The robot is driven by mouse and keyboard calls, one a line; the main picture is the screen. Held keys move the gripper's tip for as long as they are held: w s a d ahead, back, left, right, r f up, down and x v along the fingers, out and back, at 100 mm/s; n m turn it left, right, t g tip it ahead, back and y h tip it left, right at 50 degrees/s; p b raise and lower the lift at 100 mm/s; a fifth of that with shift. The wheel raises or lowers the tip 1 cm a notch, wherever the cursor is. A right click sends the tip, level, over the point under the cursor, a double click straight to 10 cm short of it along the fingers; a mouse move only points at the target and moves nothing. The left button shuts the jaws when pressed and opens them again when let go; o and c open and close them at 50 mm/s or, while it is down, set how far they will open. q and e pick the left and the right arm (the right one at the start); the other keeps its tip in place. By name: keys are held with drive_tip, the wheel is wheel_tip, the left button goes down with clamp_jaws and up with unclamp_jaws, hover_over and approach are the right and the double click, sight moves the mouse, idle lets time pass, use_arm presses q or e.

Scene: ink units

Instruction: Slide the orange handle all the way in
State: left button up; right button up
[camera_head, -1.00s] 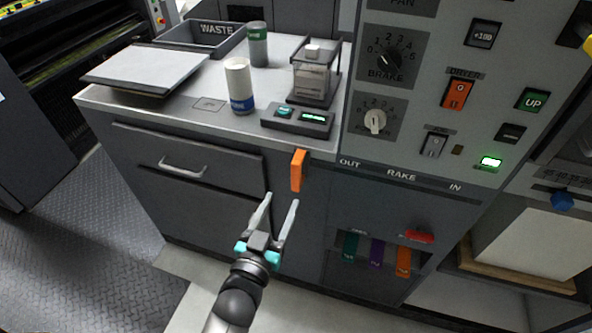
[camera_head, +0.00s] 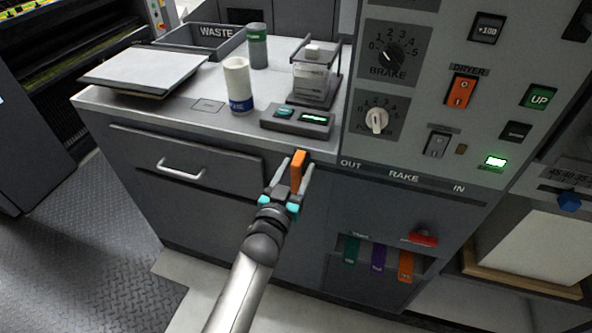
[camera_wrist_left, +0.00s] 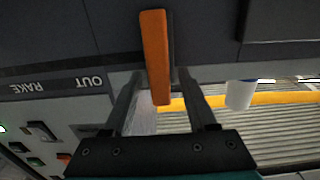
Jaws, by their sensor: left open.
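The orange handle (camera_head: 298,170) stands upright on the grey front panel, at the OUT end of the RAKE label strip (camera_head: 403,175). The IN end lies to its right. My left gripper (camera_head: 295,165) is open at the handle, with one finger on each side of it. In the left wrist view the handle (camera_wrist_left: 155,55) lies between the two open fingers (camera_wrist_left: 158,90), with gaps showing beside it; I cannot tell if either finger touches it. My right gripper is not in view.
Above is a counter (camera_head: 200,112) with a scale (camera_head: 297,118), a white cup (camera_head: 239,86) and a waste tray (camera_head: 200,38). To the right are the control panel, a red lever (camera_head: 424,239) and coloured tabs (camera_head: 378,253). The panel right of the handle is clear.

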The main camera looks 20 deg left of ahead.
use_arm(q)
clamp_jaws()
idle(0.3)
idle(1.1)
